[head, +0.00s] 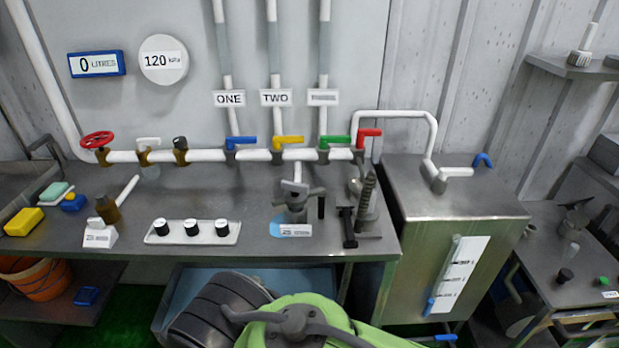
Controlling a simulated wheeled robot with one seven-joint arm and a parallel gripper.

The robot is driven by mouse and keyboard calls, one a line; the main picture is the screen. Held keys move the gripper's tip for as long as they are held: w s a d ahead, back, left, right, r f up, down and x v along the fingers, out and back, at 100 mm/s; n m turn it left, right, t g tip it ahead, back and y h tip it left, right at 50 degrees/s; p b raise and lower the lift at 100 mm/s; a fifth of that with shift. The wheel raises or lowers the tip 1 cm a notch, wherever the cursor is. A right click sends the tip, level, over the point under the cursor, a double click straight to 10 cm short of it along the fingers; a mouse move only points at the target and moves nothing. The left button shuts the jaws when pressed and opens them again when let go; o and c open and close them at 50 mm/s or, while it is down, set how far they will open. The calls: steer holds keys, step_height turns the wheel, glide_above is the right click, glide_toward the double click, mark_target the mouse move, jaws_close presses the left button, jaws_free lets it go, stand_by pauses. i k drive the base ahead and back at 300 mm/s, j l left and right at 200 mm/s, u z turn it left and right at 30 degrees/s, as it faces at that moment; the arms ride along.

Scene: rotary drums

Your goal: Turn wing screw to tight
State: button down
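A dark grey fitting with wing-like arms (297,206) stands on the metal bench, right of centre. It looks like the wing screw, but I cannot be sure. A pale T-shaped handle (295,184) rises just behind it, and a small label on a blue patch (292,231) lies in front. I cannot tell how tight the screw is. Green and dark parts of my own arm fill the bottom centre of the head view, below the bench's front edge. I can make out no gripper fingers there, and nothing of mine touches the fitting.
A tall threaded post (366,196) and a black clamp-like piece (348,226) stand close to the right. A panel with black knobs (193,231) lies to the left. A white pipe with coloured valve levers (230,155) runs behind. A metal tank (455,200) stands at right.

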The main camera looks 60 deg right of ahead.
mark_target(296, 188)
steer(key=z, duration=1.95)
steer(key=l+u, duration=0.15)
steer(key=u, duration=0.25)
steer(key=l+u, duration=0.2)
steer(key=u, duration=0.2)
steer(key=l+u, duration=0.15)
steer(key=u, duration=0.25)
steer(key=l+u, duration=0.15)
steer(key=u, duration=0.2)
